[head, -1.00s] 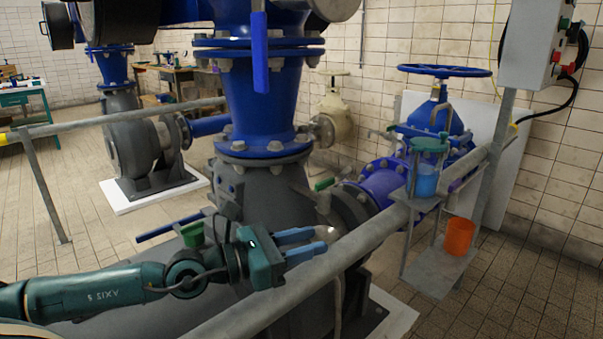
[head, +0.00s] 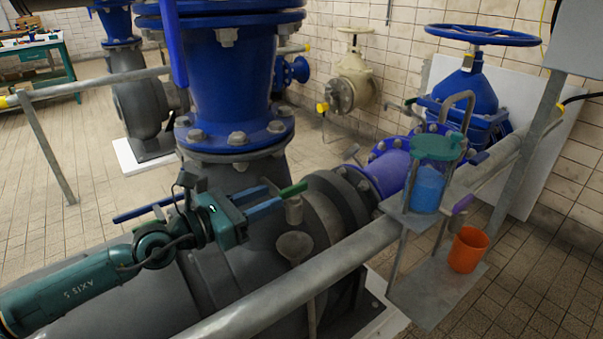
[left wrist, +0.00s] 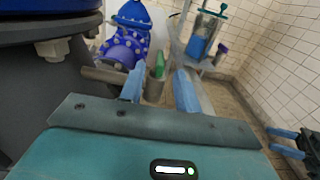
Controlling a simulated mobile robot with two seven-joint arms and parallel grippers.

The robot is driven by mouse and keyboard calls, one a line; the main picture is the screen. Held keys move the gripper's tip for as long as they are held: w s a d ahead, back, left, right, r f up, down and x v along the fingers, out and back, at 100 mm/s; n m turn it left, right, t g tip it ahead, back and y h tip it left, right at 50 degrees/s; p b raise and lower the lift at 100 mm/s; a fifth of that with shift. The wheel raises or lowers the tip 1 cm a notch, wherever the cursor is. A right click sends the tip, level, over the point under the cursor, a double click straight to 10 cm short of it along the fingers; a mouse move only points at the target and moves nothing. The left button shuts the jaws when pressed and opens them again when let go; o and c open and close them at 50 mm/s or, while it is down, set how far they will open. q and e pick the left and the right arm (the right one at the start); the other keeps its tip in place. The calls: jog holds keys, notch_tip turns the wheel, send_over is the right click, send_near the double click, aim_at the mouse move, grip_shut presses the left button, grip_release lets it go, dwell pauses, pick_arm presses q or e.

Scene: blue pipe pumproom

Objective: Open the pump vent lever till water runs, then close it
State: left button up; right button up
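The vent lever (head: 293,190) is a short green handle on a small grey vent cock (head: 293,210) on top of the pump. A grey funnel (head: 295,246) stands just below the cock. I see no water running there. My left gripper (head: 265,197) is open, its blue fingers pointing at the lever from the left, tips close to it. In the left wrist view the lever (left wrist: 160,66) shows ahead, between the two parted fingers (left wrist: 158,90). Contact cannot be told. My right gripper (left wrist: 285,143) shows only at the right edge of the left wrist view, its fingers apart.
A grey rail (head: 290,282) crosses in front of the pump. A shelf stand (head: 432,290) right of it holds a teal-lidded jar of blue liquid (head: 428,185) and an orange cup (head: 468,250). A blue handwheel valve (head: 480,36) stands behind. A large blue pipe (head: 235,90) rises above the pump.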

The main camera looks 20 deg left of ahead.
aim_at(301, 183)
pick_arm(q)
jog(key=x, duration=0.9)
jog(key=shift+p, duration=0.4)
grip_shut()
